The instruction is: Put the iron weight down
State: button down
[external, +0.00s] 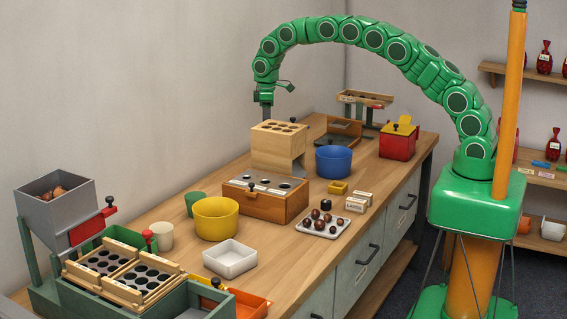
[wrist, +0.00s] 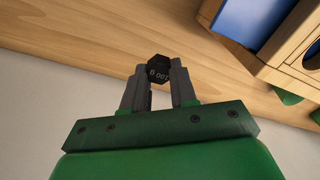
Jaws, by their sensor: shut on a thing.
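In the external view my gripper (external: 266,108) points down just behind the pale wooden block with holes (external: 272,154), near the back wall. The weight and fingertips are not clear there, and the block seems to hide them.
A blue bowl (external: 333,161), red box (external: 398,140) and yellow bowl (external: 215,219) stand on the table. The wall (wrist: 100,155) is close to my gripper.

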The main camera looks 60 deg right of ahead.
notch_tip(320, 180, down, 18)
jog(key=shift+r, duration=0.25)
dwell(0.3)
jog(key=c, duration=0.9)
grip_release()
jog(key=shift+f, duration=0.1)
notch_tip(320, 180, up, 12)
